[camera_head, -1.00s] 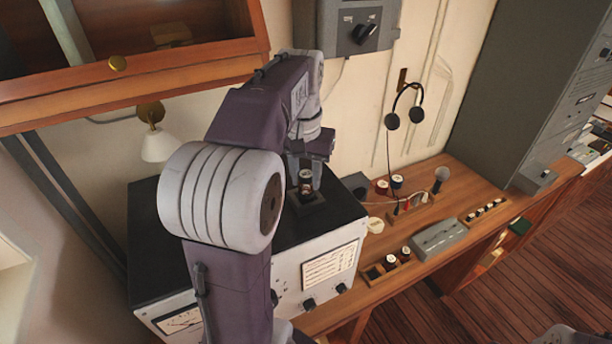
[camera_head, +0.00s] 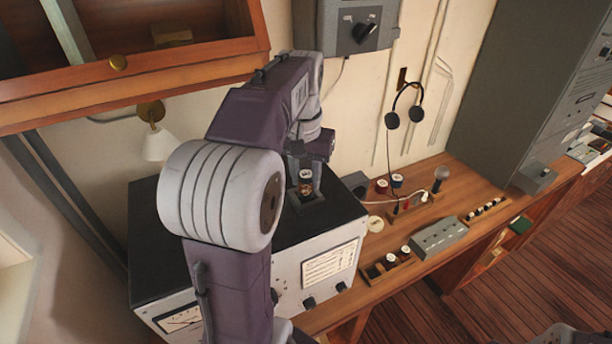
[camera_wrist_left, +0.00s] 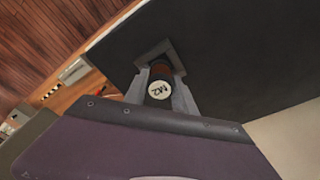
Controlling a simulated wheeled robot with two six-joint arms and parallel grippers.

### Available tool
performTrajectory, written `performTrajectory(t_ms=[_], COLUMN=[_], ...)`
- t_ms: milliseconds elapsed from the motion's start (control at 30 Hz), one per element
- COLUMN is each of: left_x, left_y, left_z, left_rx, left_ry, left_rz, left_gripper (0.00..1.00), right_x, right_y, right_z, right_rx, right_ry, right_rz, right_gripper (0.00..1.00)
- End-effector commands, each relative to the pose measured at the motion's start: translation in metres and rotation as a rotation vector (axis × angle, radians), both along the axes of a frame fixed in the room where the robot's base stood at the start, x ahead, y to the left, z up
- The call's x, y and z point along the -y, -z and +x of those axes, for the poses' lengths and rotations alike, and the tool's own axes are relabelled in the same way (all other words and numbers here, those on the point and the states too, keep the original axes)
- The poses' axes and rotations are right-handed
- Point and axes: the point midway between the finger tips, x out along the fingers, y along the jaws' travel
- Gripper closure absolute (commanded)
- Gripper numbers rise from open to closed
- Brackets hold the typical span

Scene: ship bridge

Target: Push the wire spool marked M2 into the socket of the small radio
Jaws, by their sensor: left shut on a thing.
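The wire spool marked M2 (camera_wrist_left: 159,90) shows its pale round label in the left wrist view. It is also visible in the head view (camera_head: 305,188), with a copper-coloured winding. My left gripper (camera_wrist_left: 160,92) is shut on the spool, one finger on each side. It is over the black top of the white-fronted radio (camera_head: 330,215), at a grey raised socket plate (camera_wrist_left: 153,53). The spool stands roughly upright at the socket; its lower end is hidden, so I cannot tell how deep it sits.
Several other spools stand on the wooden desk (camera_head: 450,205), some at the back (camera_head: 397,181) and some in a front holder (camera_head: 405,252). A microphone (camera_head: 441,176), a grey box (camera_head: 438,236) and a hanging headset (camera_head: 404,105) are to the right. A lamp (camera_head: 158,143) is behind the radio.

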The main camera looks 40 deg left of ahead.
Motion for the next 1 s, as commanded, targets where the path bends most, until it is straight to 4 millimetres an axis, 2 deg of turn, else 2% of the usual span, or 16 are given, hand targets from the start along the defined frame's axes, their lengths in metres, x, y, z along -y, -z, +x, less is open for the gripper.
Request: performTrajectory(t_ms=[1000], left_x=[0.0], left_y=[0.0078], left_z=[-0.0001], left_rx=[0.0], left_ry=[0.0], left_rz=[0.0], left_gripper=[1.0], right_x=[0.0], right_y=[0.0042], right_z=[0.0], right_rx=[0.0], right_ry=[0.0], right_rz=[0.0], right_gripper=[0.43])
